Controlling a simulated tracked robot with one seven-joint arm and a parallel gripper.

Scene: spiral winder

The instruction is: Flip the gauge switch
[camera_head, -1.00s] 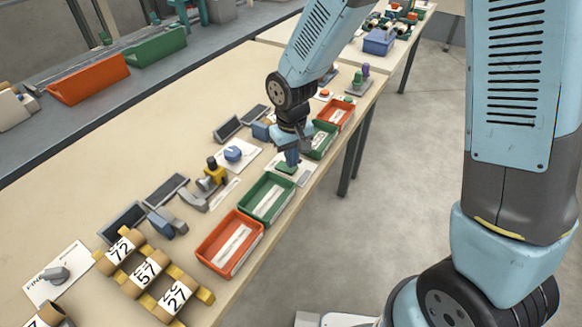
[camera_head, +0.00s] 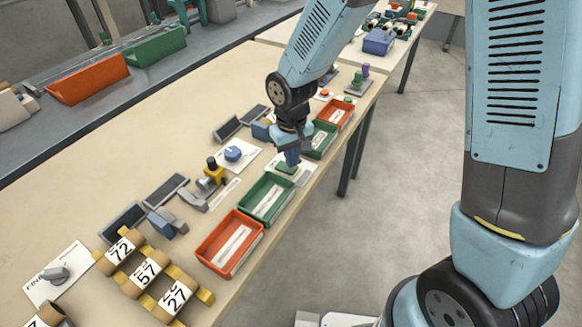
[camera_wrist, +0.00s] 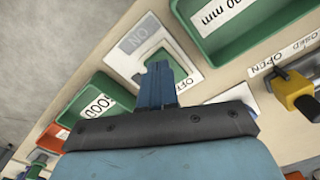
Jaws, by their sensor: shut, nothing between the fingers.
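The gauge switch is a green rocker (camera_wrist: 175,68) on a white plate (camera_wrist: 118,58) marked ON and OFF in the wrist view. My gripper (camera_wrist: 158,68) is shut and empty, with its blue fingers over the rocker and hiding part of it. I cannot tell whether the fingertips touch it. In the head view my gripper (camera_head: 292,163) points down at the green rocker (camera_head: 285,168), which shows just left of the fingers, near the table's front edge.
A green tray (camera_head: 290,201) and an orange tray (camera_head: 262,238) lie on the near side of the switch, with another green tray (camera_head: 332,143) beyond it. A yellow-handled valve (camera_wrist: 292,88) and a blue knob (camera_head: 233,153) stand close by.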

